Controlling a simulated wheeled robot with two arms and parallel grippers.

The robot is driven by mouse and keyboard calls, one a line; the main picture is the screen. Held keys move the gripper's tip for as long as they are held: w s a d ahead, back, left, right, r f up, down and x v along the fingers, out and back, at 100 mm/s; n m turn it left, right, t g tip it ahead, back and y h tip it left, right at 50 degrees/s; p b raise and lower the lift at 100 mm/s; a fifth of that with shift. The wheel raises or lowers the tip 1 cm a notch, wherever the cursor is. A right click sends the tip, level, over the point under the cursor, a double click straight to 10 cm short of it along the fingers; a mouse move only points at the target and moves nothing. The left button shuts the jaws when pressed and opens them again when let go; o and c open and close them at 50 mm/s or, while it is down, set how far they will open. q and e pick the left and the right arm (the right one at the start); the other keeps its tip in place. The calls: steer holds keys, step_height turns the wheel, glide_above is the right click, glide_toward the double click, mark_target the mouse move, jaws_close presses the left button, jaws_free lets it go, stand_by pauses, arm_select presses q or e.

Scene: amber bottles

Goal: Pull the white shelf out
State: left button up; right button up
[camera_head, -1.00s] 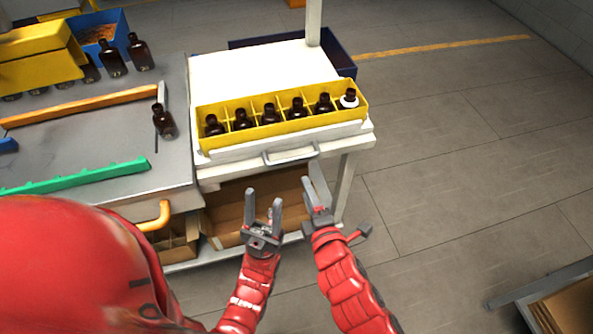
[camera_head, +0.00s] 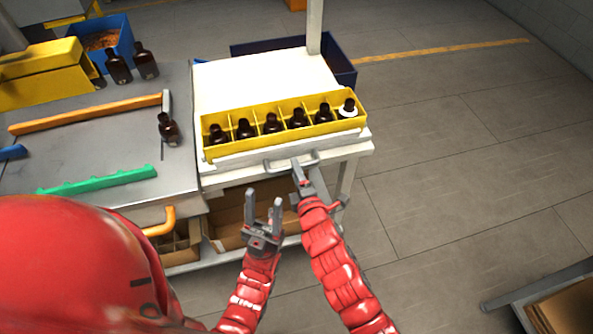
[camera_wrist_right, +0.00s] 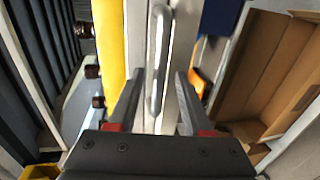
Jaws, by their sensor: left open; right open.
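The white shelf (camera_head: 225,181) carries a yellow divided box (camera_head: 283,124) with several dark bottles in its compartments. A grey bar handle (camera_head: 283,167) is fixed on the shelf's front edge. My right gripper (camera_head: 299,172) is at the handle's right part. In the right wrist view the handle (camera_wrist_right: 158,55) runs lengthwise between the open fingers of my right gripper (camera_wrist_right: 158,98), and the fingers are not closed on it. My left gripper (camera_head: 264,205) is open and empty, below and in front of the shelf.
A metal table (camera_head: 90,192) adjoins on the left, with an orange bar (camera_head: 90,113), a green rack (camera_head: 97,180) and a loose dark bottle (camera_head: 169,129). Cardboard boxes (camera_head: 228,222) sit beneath the shelf.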

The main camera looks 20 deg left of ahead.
jaws_close()
stand_by(1.3)
